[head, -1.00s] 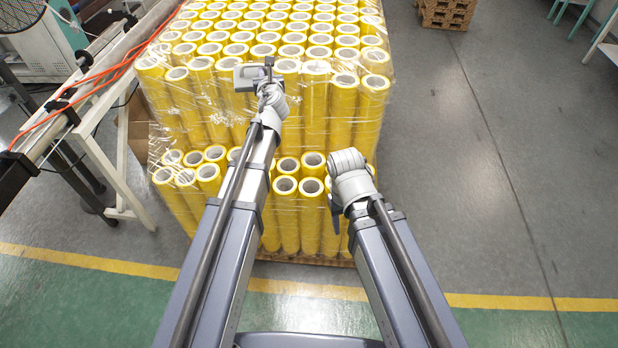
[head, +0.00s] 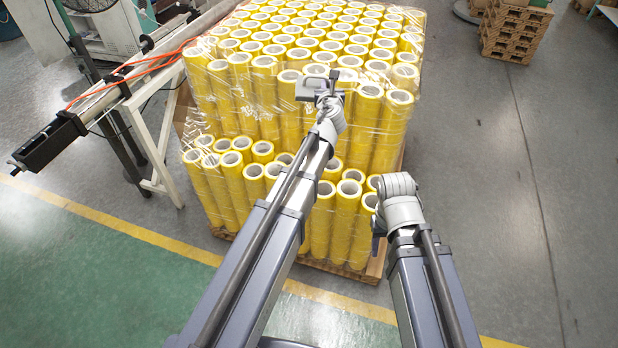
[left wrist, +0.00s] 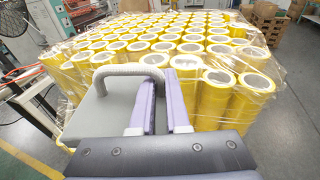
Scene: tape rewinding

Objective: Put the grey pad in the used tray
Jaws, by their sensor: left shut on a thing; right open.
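The grey pad (head: 309,88) is a flat light-grey plate with a looped handle. My left gripper (head: 333,82) is shut on it and holds it up in front of the pallet of yellow rolls. In the left wrist view the pad (left wrist: 97,118) is at left, with its handle reaching to the purple fingers of the left gripper (left wrist: 160,100). My right gripper (head: 378,228) hangs low beside the front right of the rolls, apart from the pad. It is open, though mostly hidden behind its own wrist. I see no used tray in these views.
Wrapped yellow rolls (head: 350,205) stand on a wooden pallet (head: 374,268) in front of me. A machine frame (head: 135,95) with orange cables is at left. Stacked wooden pallets (head: 513,30) stand at back right. Grey floor (head: 500,190) at right is clear.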

